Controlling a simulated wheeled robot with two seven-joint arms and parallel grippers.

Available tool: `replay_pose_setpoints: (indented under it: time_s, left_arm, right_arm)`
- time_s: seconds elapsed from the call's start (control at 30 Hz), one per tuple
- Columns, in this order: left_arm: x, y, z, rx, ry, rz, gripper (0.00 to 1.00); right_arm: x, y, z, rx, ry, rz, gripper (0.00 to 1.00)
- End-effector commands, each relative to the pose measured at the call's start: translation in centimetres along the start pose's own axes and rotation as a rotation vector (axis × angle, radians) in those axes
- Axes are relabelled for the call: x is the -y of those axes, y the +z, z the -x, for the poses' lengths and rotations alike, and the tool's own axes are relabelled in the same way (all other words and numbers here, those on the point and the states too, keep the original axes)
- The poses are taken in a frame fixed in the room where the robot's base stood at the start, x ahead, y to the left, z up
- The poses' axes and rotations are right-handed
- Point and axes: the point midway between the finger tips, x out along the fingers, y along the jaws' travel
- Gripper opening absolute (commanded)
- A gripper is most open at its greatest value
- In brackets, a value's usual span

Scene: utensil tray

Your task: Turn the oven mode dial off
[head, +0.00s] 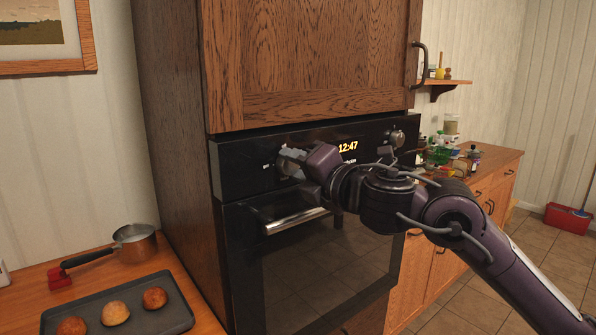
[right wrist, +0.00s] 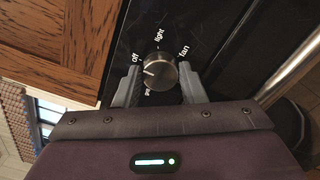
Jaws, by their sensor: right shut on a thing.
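The oven mode dial (right wrist: 160,72) is a round metallic knob on the black control panel. The words "off", "light" and "fan" are printed around it, and a further label below it is partly hidden. A pale mark shows on the dial's left side, near "off"; I cannot tell exactly where it points. My right gripper (right wrist: 159,86) is shut on the dial, one grey finger on each side. In the head view the right gripper (head: 292,160) is at the left part of the oven panel and hides most of the dial. My left gripper is not in view.
A second knob (head: 397,138) is right of the clock display (head: 348,146). The oven door handle (head: 295,221) sticks out just below my right gripper.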

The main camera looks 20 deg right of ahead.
Motion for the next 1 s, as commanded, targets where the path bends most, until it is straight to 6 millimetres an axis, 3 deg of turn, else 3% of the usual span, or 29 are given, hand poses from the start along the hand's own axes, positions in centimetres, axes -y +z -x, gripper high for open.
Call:
replay_pose_setpoints:
  time_s: [0.53,0.57,0.7,1.0]
  left_arm:
    - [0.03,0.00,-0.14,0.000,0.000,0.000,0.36]
    - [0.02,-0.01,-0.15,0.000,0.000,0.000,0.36]
    - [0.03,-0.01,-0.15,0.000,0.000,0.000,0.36]
    - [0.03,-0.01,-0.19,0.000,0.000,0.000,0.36]
  right_arm:
    - [0.05,-0.04,-0.02,-0.001,-0.001,0.027,0.14]
    - [0.05,-0.04,-0.02,-0.001,-0.001,0.027,0.38]
    - [0.04,-0.04,-0.01,-0.001,-0.001,0.026,0.56]
    - [0.04,-0.02,0.08,0.000,-0.001,0.025,0.58]
